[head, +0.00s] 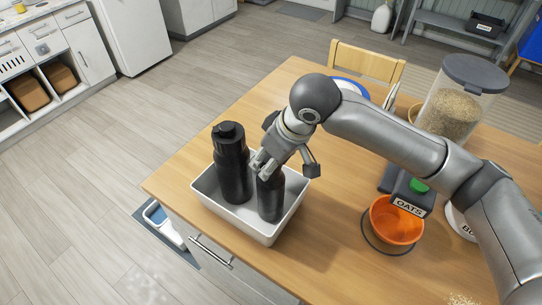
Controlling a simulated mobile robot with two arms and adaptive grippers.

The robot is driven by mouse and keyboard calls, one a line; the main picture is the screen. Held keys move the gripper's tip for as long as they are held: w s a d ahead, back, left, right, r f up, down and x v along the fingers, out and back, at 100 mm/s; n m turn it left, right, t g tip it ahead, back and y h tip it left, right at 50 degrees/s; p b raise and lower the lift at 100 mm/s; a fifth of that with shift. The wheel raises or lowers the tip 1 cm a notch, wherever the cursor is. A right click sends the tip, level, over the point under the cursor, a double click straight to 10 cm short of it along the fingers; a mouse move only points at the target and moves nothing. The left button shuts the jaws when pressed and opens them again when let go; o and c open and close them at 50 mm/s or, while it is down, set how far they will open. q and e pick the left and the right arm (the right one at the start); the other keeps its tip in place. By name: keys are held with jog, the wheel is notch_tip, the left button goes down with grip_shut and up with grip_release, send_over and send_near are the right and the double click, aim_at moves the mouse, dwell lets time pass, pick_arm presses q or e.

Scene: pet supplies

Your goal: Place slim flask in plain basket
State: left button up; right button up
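The plain basket (208,199) is a white open bin near the left corner of the wooden table. The slim flask (271,198) is dark and stands upright inside the basket, in its right part. My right gripper (285,168) is just above the slim flask's top and hides part of it. Its fingers look spread, with one dark fingertip clear of the flask on the right. A wider black flask (232,170) with a cap stands in the basket's left part. My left gripper is not in view.
An orange bowl (396,222) and a black OATS holder (411,194) stand to the right. A clear grain container (452,111) is behind my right arm. A chair (366,63) is at the far edge. The table between basket and bowl is clear.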

jog(key=o, duration=0.5)
jog(key=shift+c, duration=0.2)
jog(key=b+v, duration=0.2)
jog(key=v, duration=1)
jog(key=shift+r, duration=0.2)
